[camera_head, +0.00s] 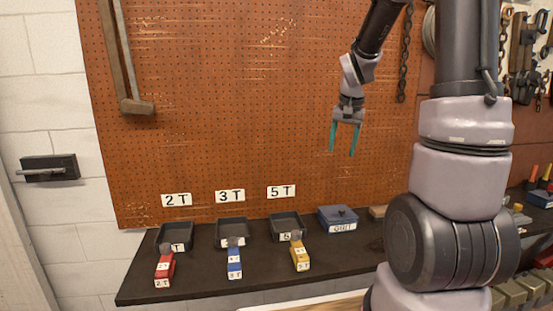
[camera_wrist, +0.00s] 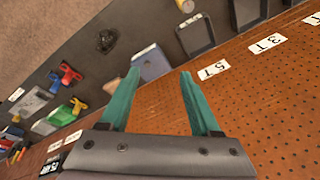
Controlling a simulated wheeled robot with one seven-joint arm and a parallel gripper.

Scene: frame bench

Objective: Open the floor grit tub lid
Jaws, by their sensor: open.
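The grit tub (camera_head: 338,219) is a small blue box with a white label reading GRIT on its front. It stands on the dark bench, right of the 5T tray. Its blue lid (camera_head: 338,211) lies flat on top and looks shut, with a small knob in the middle. My gripper (camera_head: 342,152) is open and empty, its teal fingers pointing down, above the tub and apart from it. In the wrist view the blue tub (camera_wrist: 152,66) shows just beyond and between the fingertips (camera_wrist: 160,73).
Black trays marked 2T (camera_head: 176,229), 3T (camera_head: 232,224) and 5T (camera_head: 286,220) stand left of the tub. Red (camera_head: 164,269), blue (camera_head: 234,262) and yellow (camera_head: 300,256) pieces lie before them. A tan block (camera_head: 378,211) is close on the tub's right. A pegboard (camera_head: 240,120) rises behind.

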